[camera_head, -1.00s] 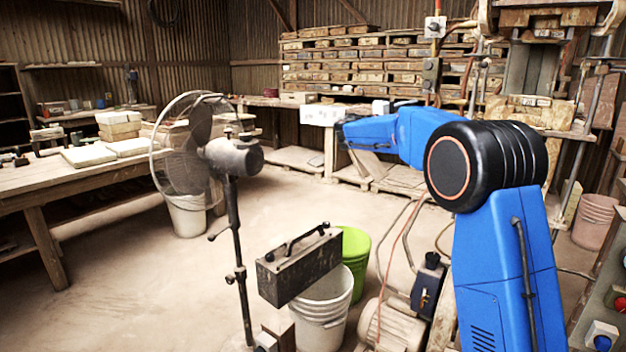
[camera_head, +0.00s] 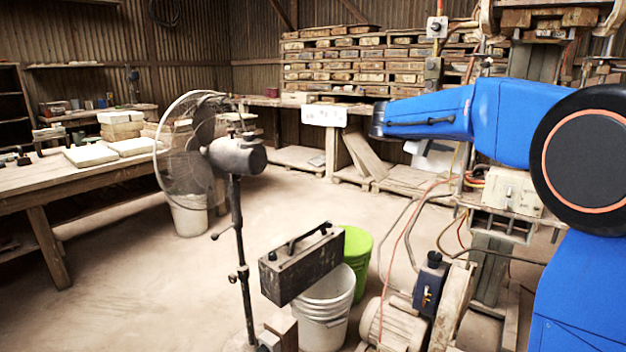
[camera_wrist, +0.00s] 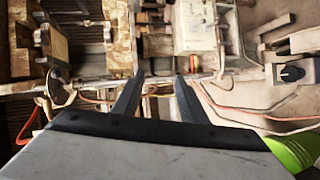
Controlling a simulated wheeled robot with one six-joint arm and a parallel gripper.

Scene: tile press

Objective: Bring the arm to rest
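My gripper (camera_wrist: 157,92) shows in the wrist view with its two dark fingers apart and nothing between them. A pale housing with a black edge fills the bottom of that view. In the head view my blue arm rises at the right, and its upper link reaches left across the front of the press. I cannot make out the gripper in the head view. The tile press (camera_head: 537,62) stands behind the arm, which hides part of it.
A fan (camera_head: 238,157) stands left of centre by a dark metal box (camera_head: 300,268). White (camera_head: 322,312) and green (camera_head: 357,252) buckets and a motor (camera_head: 393,325) stand close to the arm. A workbench (camera_head: 45,182) is at left.

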